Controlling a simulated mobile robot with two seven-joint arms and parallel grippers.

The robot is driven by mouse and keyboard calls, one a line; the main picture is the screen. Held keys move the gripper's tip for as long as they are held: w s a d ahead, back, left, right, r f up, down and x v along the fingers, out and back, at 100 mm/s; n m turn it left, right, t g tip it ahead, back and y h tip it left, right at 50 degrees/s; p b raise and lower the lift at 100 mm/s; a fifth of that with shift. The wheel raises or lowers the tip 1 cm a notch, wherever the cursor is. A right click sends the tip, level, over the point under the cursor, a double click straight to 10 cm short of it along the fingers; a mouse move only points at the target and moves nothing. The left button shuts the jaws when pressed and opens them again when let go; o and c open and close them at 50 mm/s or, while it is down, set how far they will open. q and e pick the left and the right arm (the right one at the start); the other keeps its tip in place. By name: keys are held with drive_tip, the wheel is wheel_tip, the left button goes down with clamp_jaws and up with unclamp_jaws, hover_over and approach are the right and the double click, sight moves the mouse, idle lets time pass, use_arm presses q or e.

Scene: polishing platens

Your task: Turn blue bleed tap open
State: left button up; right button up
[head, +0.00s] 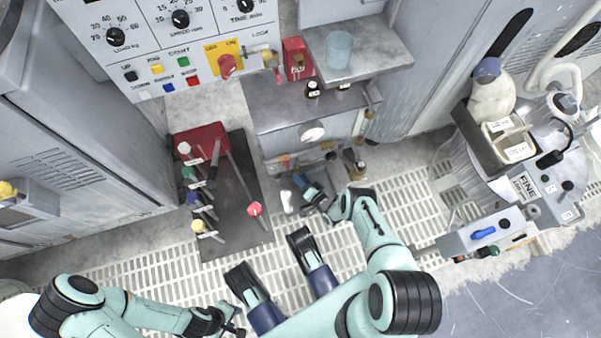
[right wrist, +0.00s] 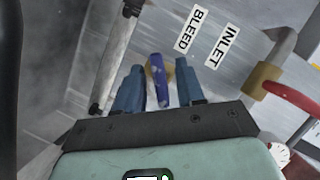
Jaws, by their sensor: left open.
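In the right wrist view, the blue bleed tap (right wrist: 158,82) has a narrow blue handle with a brass-coloured body behind it, beside the BLEED label (right wrist: 190,30). My right gripper (right wrist: 159,74) has one blue finger on each side of the handle, with a narrow gap showing on both sides. In the head view my right gripper (head: 300,184) is low in front of the grey cabinet, and the tap is not clearly visible there. My left gripper (head: 232,319) is open and empty at the bottom of the head view, away from the tap.
An INLET label (right wrist: 226,45) and a brass fitting with a red hose (right wrist: 290,95) are right of the tap. A stand with several coloured knobs (head: 235,222) is left of my right gripper. A cart (head: 525,205) stands right. Grated floor (head: 150,262) is open between.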

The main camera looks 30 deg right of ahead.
drive_tip(key=shift+w, duration=0.25)
clamp_jaws()
